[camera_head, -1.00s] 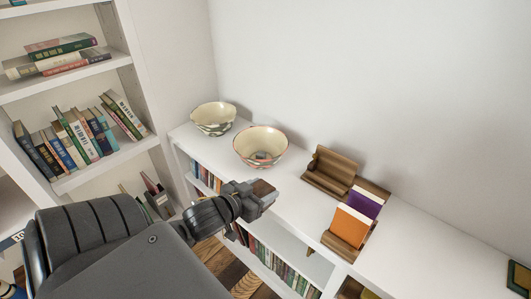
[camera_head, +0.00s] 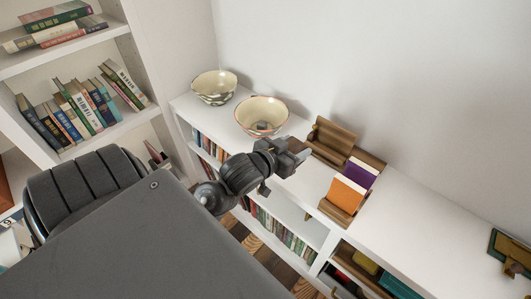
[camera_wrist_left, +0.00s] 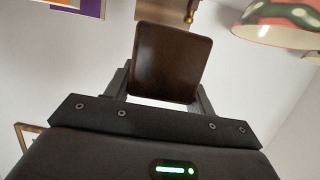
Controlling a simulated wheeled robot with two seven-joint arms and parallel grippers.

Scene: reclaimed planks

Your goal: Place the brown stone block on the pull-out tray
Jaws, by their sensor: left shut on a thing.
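The brown stone block (camera_wrist_left: 172,62) is dark and flat-faced with rounded corners. It sits between the fingers of my left gripper (camera_head: 296,154), which is shut on it. In the head view the block (camera_head: 297,146) shows small at the gripper's tip, above the white shelf top, left of a wooden stand. A wooden tray-like piece (camera_head: 346,284) with yellow and green things shows in the low shelf's right compartment; I cannot tell whether it is the pull-out tray. My right gripper is not in view.
Two patterned bowls (camera_head: 262,115) (camera_head: 214,87) stand left of the gripper. The wooden stand (camera_head: 332,137) and a holder with orange (camera_head: 346,194) and purple books stand right. A framed teal thing (camera_head: 510,251) is at far right. The white top (camera_head: 420,215) between is clear.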

